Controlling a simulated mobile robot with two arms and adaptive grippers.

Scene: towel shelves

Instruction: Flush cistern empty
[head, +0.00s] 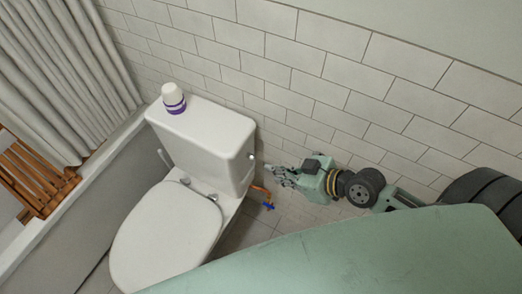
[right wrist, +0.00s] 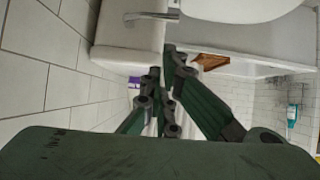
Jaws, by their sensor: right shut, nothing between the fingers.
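The white toilet cistern (head: 205,135) stands against the tiled wall, behind the closed toilet lid (head: 165,230). In the right wrist view the cistern (right wrist: 128,35) has a chrome flush lever (right wrist: 150,16) on it. In the head view only a small metal piece (head: 252,157) shows at the cistern's right side; I cannot tell if it is the lever. My right gripper (head: 278,175) is to the right of the cistern, close to it. It also shows in the right wrist view (right wrist: 168,75), shut with nothing held. My left gripper is not in view.
A white bottle with a purple band (head: 173,98) stands on the cistern lid. An orange hose with a blue valve (head: 267,203) is low between cistern and gripper. A bathtub (head: 75,215) with a curtain (head: 60,80) and wooden rack (head: 35,180) is at left.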

